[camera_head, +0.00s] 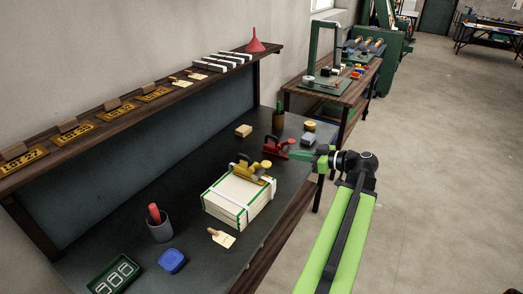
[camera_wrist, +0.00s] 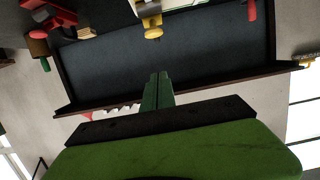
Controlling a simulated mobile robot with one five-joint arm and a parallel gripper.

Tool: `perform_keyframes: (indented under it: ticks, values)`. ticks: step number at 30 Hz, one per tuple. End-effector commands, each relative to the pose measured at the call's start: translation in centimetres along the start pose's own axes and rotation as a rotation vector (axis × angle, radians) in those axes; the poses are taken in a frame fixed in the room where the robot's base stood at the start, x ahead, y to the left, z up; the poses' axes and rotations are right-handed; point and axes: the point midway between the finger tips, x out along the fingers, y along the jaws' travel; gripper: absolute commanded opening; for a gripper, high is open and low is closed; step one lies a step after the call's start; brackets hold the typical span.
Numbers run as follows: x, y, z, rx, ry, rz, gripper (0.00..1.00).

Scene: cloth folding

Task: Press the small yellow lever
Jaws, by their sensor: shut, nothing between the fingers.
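The small yellow lever (camera_head: 249,172) is part of a yellow clamp on top of a cream box with green edging (camera_head: 222,203) on the dark bench. Its round yellow knob shows in the wrist view (camera_wrist: 153,32), near the top and beyond my fingertips. My gripper (camera_head: 300,155) is shut and empty, right of the lever and apart from it, at the bench's right side. In the wrist view its green fingers (camera_wrist: 159,76) are together. A red clamp (camera_head: 275,148) stands just left of my fingertips; whether they touch it, I cannot tell.
A grey cup (camera_head: 159,230) with a red-handled tool, a blue block (camera_head: 171,261), a brush (camera_head: 221,238) and a dark green tray (camera_head: 113,276) lie at the front. A shelf (camera_head: 150,107) runs along the back wall. Open floor lies to the right.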

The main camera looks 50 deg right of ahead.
Motion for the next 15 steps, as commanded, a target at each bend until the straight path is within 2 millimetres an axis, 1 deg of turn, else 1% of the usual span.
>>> perform_keyframes:
  ticks: [2, 9, 11, 14, 15]
  values:
    - [-0.2, 0.1, 0.0, -0.001, 0.002, 0.004, 0.0]
    - [0.0, 0.1, 0.1, 0.0, 0.0, 0.002, 0.0]
    - [0.5, 0.0, 0.2, 0.0, 0.0, 0.0, 0.0]
    - [2.0, -0.1, 0.3, -0.001, 0.0, -0.003, 0.0]
    - [2.9, -0.1, 0.3, -0.001, -0.001, -0.004, 0.0]
